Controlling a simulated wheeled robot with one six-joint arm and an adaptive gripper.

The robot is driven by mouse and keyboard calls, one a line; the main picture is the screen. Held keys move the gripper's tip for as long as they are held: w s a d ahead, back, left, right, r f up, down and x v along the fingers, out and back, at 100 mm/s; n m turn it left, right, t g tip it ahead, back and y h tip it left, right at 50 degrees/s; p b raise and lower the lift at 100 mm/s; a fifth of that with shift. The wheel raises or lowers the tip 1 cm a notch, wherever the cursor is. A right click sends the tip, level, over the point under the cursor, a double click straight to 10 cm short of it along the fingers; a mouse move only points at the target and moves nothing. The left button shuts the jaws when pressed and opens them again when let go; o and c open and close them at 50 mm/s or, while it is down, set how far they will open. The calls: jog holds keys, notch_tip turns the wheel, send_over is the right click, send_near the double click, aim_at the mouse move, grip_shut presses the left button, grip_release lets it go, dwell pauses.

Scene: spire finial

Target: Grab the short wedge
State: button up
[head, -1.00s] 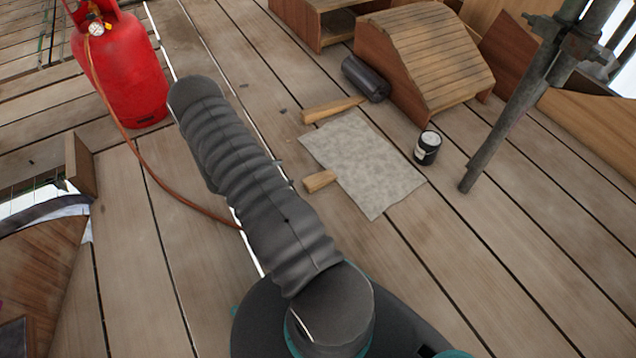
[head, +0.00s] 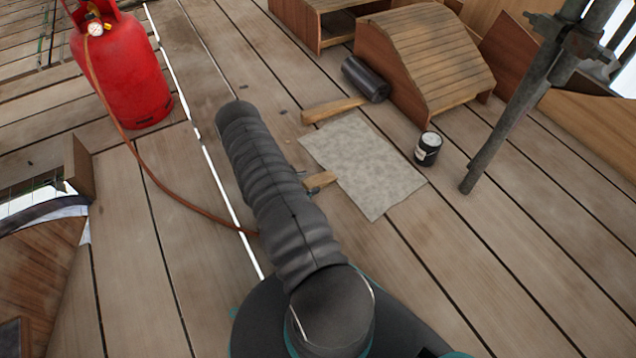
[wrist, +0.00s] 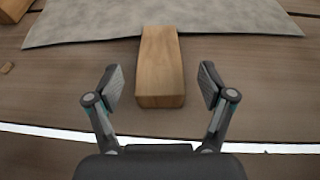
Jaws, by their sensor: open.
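The short wedge (wrist: 161,68) is a small light-brown wooden block lying on the deck boards. In the wrist view its near end lies between my gripper's open fingers, with a gap on each side. Its far end touches or overlaps the edge of the grey sheet. In the head view the short wedge (head: 323,180) shows at the sheet's left edge, partly hidden by my arm. My gripper (wrist: 161,85) is open and empty. In the head view only a small part of the gripper shows past my arm, next to the wedge.
The grey sheet (head: 365,165) lies flat beyond. A longer wooden wedge (head: 333,109), a dark roll (head: 365,78) and a black can (head: 428,149) lie around it. A red gas cylinder (head: 122,70) with a hose stands left. A scaffold pole (head: 505,125) stands right.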

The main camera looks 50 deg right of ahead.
aim_at(319, 179)
jog(key=shift+x, duration=2.6)
jog(key=shift+f, duration=0.15)
jog(key=c, duration=1.1)
